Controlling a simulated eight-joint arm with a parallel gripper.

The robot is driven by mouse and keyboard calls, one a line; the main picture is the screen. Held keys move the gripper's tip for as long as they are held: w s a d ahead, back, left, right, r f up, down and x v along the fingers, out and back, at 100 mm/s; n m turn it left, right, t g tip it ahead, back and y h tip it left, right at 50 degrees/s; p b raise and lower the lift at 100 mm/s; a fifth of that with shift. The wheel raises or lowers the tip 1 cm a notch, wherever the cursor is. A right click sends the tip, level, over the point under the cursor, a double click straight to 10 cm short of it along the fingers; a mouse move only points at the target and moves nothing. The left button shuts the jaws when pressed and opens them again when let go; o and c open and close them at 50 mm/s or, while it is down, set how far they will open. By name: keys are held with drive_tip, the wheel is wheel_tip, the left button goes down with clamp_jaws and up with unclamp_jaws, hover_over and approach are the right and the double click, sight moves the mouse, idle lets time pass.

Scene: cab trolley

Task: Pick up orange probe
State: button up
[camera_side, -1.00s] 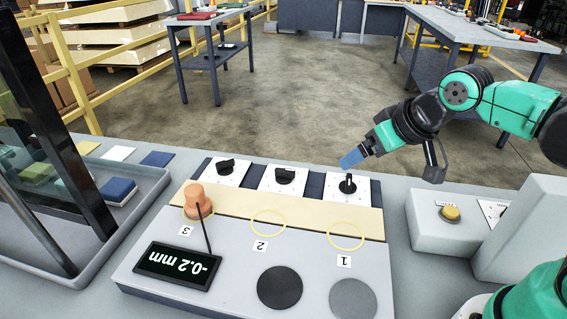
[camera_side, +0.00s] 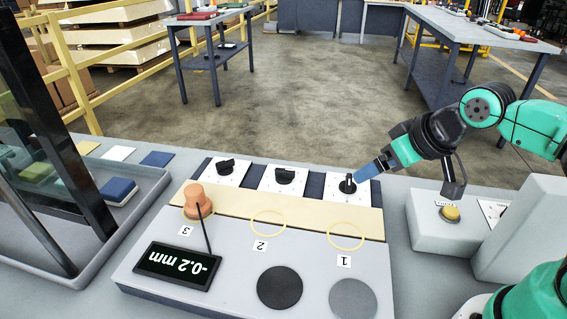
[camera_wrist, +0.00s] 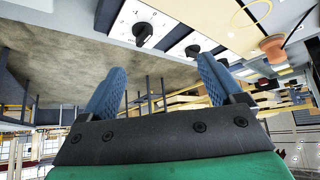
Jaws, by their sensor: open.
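The orange probe (camera_side: 197,203) stands upright on the tan strip at the left of the console, by the mark 3. A dark cable runs from it to the display reading -0.2 mm. The probe also shows at the upper right of the wrist view (camera_wrist: 272,47). My gripper (camera_side: 358,178) is at the right end of the console, beside the rightmost black knob and well apart from the probe. In the wrist view my gripper's two blue fingers (camera_wrist: 158,80) are spread with nothing between them.
Three white plates with black knobs line the console's back; the middle knob (camera_side: 284,177) is clear. Yellow rings (camera_side: 346,235) mark spots 1 and 2. A yellow button (camera_side: 450,213) stands at right, a tray (camera_side: 128,222) at left.

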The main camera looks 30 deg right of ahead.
idle(0.4)
drive_tip(key=shift+c, duration=0.5)
drive_tip(key=m+y, duration=0.8)
drive_tip(key=m, duration=0.9)
approach(187, 204)
drive_tip(key=d, duration=0.1)
drive_tip(key=d+r, duration=0.2)
drive_tip(key=d, duration=0.1)
drive_tip(key=shift+w+d+r, duration=0.1)
drive_tip(key=shift+w, duration=0.3)
drive_tip(key=a+f+m+y, duration=0.1)
drive_tip(key=m, duration=0.1)
drive_tip(key=w+a+f+m+y, duration=0.1)
drive_tip(key=a+f+m, duration=0.1)
drive_tip(key=w+a+f+m+y, duration=0.1)
drive_tip(key=a+m, duration=0.1)
drive_tip(key=shift+a+f, duration=0.15)
drive_tip(key=shift+f, duration=0.1)
drive_tip(key=shift+w+a+f+m+y, duration=0.15)
drive_tip(key=shift+a+f+m+y, duration=0.15)
drive_tip(key=shift+a+m+y, duration=0.15)
drive_tip(key=shift+x, duration=2.55)
